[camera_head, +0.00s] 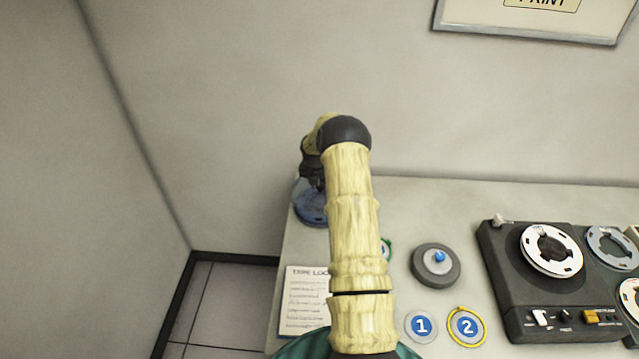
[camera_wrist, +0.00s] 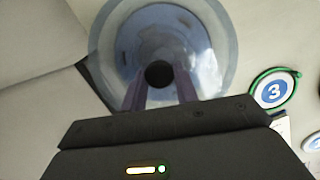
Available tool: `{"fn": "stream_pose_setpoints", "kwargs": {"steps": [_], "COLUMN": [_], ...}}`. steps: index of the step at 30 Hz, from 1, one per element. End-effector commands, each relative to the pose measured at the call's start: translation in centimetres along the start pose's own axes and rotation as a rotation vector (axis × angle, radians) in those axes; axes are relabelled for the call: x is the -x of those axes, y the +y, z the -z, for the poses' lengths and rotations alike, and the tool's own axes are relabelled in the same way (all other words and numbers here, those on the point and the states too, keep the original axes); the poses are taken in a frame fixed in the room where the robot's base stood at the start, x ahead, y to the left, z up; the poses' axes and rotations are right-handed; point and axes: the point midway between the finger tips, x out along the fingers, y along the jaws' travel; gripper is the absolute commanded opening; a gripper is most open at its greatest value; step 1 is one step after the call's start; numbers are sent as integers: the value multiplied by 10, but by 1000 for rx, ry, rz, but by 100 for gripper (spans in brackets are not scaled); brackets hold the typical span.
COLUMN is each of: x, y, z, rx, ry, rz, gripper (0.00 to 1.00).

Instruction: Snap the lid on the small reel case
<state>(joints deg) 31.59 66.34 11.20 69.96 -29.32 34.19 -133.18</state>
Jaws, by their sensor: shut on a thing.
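A round, clear bluish lid (camera_wrist: 218,50) with a dark knob (camera_wrist: 159,74) fills the upper middle of the wrist view. My gripper (camera_wrist: 160,88) is shut on the knob, with a finger on each side. In the head view the lid (camera_head: 308,212) shows at the table's left back corner, below my gripper (camera_head: 313,178), partly behind my arm. Blue shows through the lid. I cannot tell whether a case is under it or whether the rim is seated.
A grey round case with a blue knob (camera_head: 436,266), discs marked 1 (camera_head: 421,326) and 2 (camera_head: 467,326), and a tape deck (camera_head: 500,260) stand to the right. A green-ringed disc marked 3 (camera_wrist: 275,91) is near the lid. A log sheet (camera_head: 303,300) lies in front.

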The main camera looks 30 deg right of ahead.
Motion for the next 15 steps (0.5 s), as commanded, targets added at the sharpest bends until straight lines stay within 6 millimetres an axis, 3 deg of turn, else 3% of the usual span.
{"fn": "stream_pose_setpoints", "kwargs": {"steps": [6, 15], "x": [-21, -26], "y": [0, 0], "z": [5, 6], "rx": [0, 0], "ry": [-1, -1], "rz": [0, 0], "gripper": [12, 12]}}
